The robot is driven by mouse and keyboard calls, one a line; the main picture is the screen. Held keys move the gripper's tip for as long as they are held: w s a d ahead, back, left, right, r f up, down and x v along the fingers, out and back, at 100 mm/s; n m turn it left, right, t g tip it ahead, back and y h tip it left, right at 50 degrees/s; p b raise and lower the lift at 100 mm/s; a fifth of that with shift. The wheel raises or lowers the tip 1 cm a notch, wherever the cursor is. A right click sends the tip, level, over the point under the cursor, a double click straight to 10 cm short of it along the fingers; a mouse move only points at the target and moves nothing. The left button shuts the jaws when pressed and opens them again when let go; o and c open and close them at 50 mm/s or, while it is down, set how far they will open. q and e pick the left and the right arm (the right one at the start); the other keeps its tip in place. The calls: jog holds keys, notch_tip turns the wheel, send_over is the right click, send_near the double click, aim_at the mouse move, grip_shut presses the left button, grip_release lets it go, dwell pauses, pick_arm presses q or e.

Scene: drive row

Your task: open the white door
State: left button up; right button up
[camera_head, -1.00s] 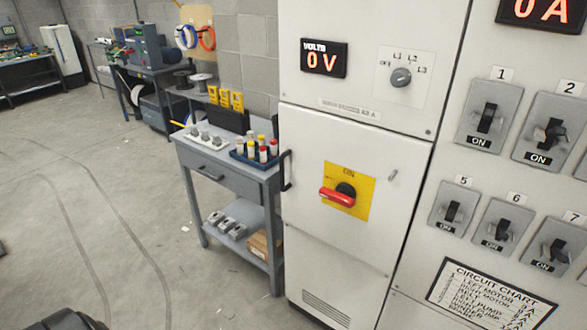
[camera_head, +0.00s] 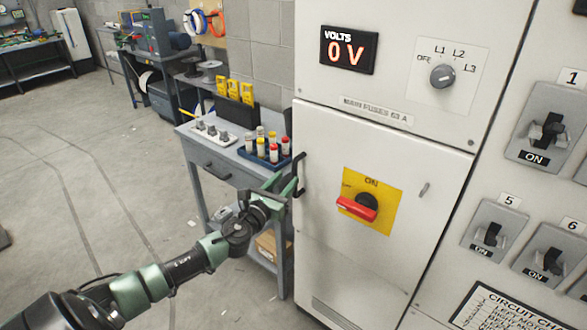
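The white door (camera_head: 330,262) is the middle panel of the grey-white cabinet and looks closed. A black upright bar handle (camera_head: 299,172) is on its left edge. My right gripper is not in view.
A blue-grey workbench (camera_head: 215,175) stands left of the cabinet, close behind my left gripper, with a blue tray (camera_head: 250,158) of bottles on it. A voltmeter (camera_head: 348,50) reads 0 V above the door. Breaker switches (camera_head: 547,130) are at the right. The floor (camera_head: 80,190) at left is open.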

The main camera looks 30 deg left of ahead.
aim_at(293, 172)
pick_arm(q)
jog(key=w, duration=0.6)
jog(key=shift+w+a, duration=0.25)
jog(key=shift+a, duration=0.1)
grip_shut()
dwell(1.1)
